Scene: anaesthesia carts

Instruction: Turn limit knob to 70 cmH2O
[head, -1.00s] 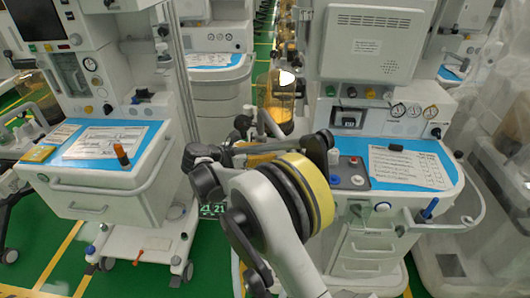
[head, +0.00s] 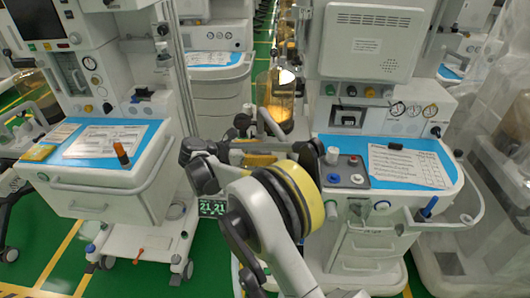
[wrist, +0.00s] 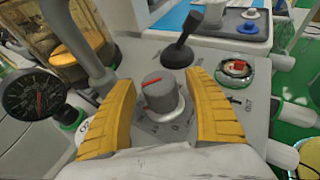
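The limit knob (wrist: 163,100) is a grey round knob with a red line on its top, standing on a light panel in the wrist view. The red line lies near the top's left side, slightly slanted; the printed scale around the knob is partly covered and too small to read. My gripper (wrist: 163,84) is open, its two yellow ribbed fingers on either side of the knob. A gap shows between the knob and each finger. In the head view my own arm hides the knob and the fingers.
A round black gauge (wrist: 36,95) sits left of the fingers. A black lever (wrist: 180,50) stands just behind the knob, and a round red-and-green part (wrist: 236,68) lies to the right. In the head view, the right cart's blue worktop (head: 440,158) holds papers.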

